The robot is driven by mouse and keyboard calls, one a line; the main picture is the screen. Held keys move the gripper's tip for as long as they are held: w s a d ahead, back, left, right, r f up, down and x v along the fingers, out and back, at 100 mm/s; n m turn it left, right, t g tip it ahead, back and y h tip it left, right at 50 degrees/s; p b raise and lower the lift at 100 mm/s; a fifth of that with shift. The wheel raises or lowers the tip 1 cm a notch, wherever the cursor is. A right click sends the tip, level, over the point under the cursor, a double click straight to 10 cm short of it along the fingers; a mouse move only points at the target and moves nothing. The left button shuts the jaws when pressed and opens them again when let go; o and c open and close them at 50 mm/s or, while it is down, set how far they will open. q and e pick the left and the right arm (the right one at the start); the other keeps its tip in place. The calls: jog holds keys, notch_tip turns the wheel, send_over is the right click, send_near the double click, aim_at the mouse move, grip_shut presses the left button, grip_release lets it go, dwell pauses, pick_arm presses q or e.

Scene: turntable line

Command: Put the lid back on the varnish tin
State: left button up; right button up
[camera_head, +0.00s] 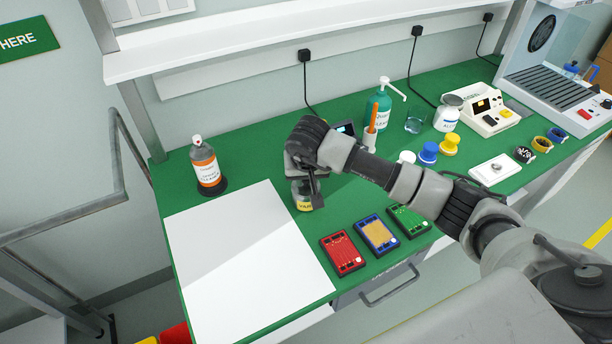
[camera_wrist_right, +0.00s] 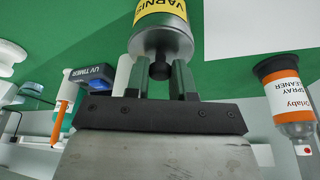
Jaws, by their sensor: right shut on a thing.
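The varnish tin (camera_head: 304,205), with a yellow label, stands upright on the green bench just right of the white sheet. My right gripper (camera_head: 311,183) is directly above it, pointing down, and hides its top in the head view. In the right wrist view the yellow label of the tin (camera_wrist_right: 160,10) shows at the top. The grey lid (camera_wrist_right: 162,43) covers its end, and my right gripper (camera_wrist_right: 160,75) is shut on the lid's dark knob. I cannot tell whether the lid is fully seated or slightly apart from the rim. My left gripper is not in view.
A spray cleaner bottle (camera_head: 206,165) stands left of the tin, behind the white sheet (camera_head: 240,262). Red (camera_head: 342,254), blue (camera_head: 377,235) and green (camera_head: 408,220) boards lie to the right near the front edge. A UV timer (camera_wrist_right: 88,76) and a green pump bottle (camera_head: 379,107) stand behind.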

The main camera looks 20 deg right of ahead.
jog(key=shift+f+b, duration=0.2)
jog(key=shift+b, duration=0.45)
dwell(0.8)
jog(key=o, duration=1.5)
jog(key=shift+c, duration=0.2)
jog(key=shift+r, duration=0.1)
jog(key=shift+r+p, duration=1.8)
jog(key=shift+r, duration=1.65)
grip_shut()
